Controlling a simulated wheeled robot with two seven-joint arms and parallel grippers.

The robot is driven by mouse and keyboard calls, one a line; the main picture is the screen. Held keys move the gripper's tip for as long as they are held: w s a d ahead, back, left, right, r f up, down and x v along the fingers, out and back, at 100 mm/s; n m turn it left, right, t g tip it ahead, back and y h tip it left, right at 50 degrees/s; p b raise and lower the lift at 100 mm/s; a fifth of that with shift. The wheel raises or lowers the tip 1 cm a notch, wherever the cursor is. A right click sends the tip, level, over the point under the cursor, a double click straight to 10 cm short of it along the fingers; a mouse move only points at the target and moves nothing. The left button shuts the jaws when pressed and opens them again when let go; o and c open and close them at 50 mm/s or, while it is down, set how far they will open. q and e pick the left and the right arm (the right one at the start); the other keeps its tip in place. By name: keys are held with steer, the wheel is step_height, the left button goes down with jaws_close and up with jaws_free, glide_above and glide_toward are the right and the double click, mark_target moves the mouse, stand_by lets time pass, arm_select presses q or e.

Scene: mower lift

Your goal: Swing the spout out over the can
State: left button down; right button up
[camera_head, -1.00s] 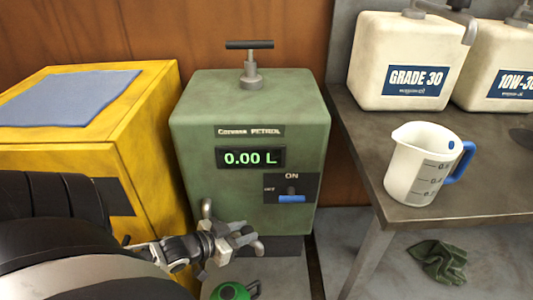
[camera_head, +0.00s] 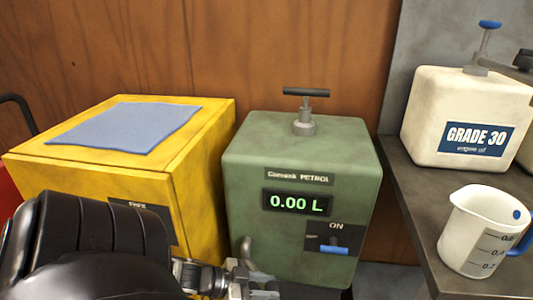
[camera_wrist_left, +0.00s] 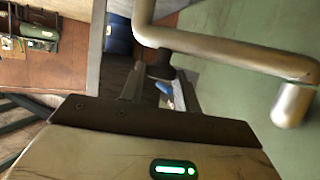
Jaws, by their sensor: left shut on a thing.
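The green petrol pump (camera_head: 300,150) stands against the wooden wall, its display reading 0.00 L. Its grey metal spout (camera_head: 246,249) comes off the lower left of the front and is partly cut off by the bottom edge. In the left wrist view the bent spout pipe (camera_wrist_left: 235,55) crosses the top, its end turned down at the right. My left gripper (camera_head: 255,284) is at the spout, shut on it by the dark piece below the pipe's bend in the wrist view (camera_wrist_left: 160,82). The can and my right gripper are not in view now.
A yellow cabinet (camera_head: 205,160) with a blue cloth (camera_head: 125,126) stands left of the pump. At right, a grey bench (camera_head: 415,205) holds a Grade 30 oil container (camera_head: 455,100) and a white measuring jug (camera_head: 478,235). A narrow floor gap lies between pump and bench.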

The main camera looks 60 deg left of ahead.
arm_select(q)
steer(key=c, duration=1.3)
jaws_free()
steer(key=shift+s+a+r, duration=0.15)
steer(key=shift+s+r, duration=0.05)
steer(key=shift+s, duration=0.2)
steer(key=p+v, duration=0.4)
steer(key=v, duration=1.1)
steer(key=shift+p, duration=0.3)
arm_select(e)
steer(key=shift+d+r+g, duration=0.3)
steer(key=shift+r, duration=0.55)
arm_select(q)
steer(key=shift+f, duration=0.1)
